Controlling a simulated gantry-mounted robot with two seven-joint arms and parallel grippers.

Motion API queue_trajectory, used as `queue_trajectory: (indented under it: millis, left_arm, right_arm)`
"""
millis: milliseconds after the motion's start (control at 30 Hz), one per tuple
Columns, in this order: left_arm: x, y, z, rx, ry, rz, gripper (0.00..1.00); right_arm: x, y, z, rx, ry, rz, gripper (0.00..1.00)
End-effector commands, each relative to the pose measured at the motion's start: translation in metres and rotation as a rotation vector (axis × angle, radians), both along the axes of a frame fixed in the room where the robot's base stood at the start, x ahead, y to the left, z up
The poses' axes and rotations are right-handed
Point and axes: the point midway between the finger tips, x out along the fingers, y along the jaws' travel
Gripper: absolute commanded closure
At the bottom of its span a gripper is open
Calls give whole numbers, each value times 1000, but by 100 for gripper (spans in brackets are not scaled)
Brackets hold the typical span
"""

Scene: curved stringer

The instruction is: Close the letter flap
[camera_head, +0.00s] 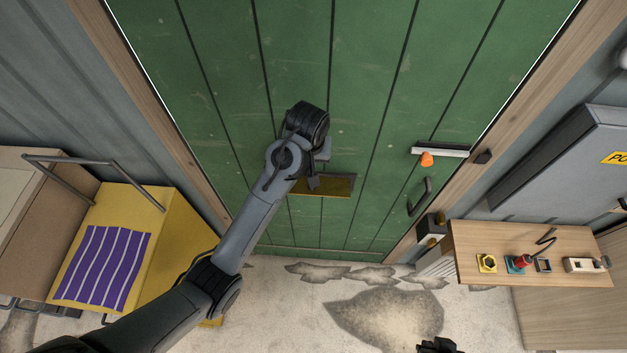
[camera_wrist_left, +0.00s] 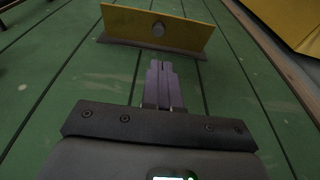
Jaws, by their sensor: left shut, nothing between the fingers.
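The brass-yellow letter flap (camera_head: 338,187) is on the green door, low and near the middle, partly hidden behind my left gripper (camera_head: 314,182).
The green door (camera_head: 365,80) has a handle (camera_head: 419,197) and an orange-knobbed latch (camera_head: 427,159) at right. A yellow box (camera_head: 180,225) with a purple-striped top stands left. The floor before the door is mostly clear.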

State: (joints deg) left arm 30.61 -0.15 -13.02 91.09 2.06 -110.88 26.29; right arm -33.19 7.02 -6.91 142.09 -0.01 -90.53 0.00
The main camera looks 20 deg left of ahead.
Motion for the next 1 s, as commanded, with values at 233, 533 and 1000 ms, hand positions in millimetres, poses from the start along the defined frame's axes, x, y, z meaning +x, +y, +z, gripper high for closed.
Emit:
queue_trajectory:
  millis: [233,533,1000]
  left_arm:
    - [8,1,-8,1,-13,0,100]
    - [19,5,-59,1,-11,1,100]
    - [20,5,-121,0,-15,-1,100]
  right_arm:
    - [0,1,7,4,1,-3,100]
    - [0,1,22,5,1,-4,100]
    - [0,0,40,3,1,-2,100]
